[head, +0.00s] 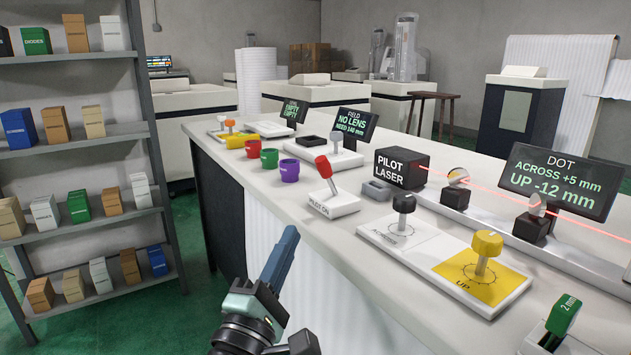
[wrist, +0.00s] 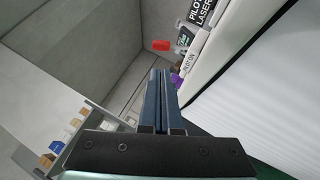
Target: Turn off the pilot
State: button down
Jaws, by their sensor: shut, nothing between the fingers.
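The pilot switch is a lever with a red knob (head: 323,167) on a white base (head: 338,205) marked "PILOT ON". The lever leans to the left in the head view. The red knob also shows in the wrist view (wrist: 160,45), just beyond the fingertips. The black pilot laser box (head: 402,168) stands behind the switch, and a red beam runs from it to the right. My gripper (head: 289,232) is shut and empty, in front of the counter's front edge, nearer than the switch and apart from it. Its blue fingers show together in the wrist view (wrist: 160,73).
On the white counter (head: 372,275) stand three mugs left of the switch and black and yellow knobs (head: 487,243) to its right. Mirror mounts stand along the beam. A display (head: 560,182) reads "ACROSS +5 mm, UP -12 mm". A shelf of small boxes (head: 75,145) is at left.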

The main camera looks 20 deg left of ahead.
aim_at(321, 169)
jog(key=b+x, duration=0.2)
jog(key=x, duration=1.1)
jog(key=shift+w+r, duration=0.1)
jog(key=shift+w, duration=0.2)
jog(key=shift+r, duration=0.15)
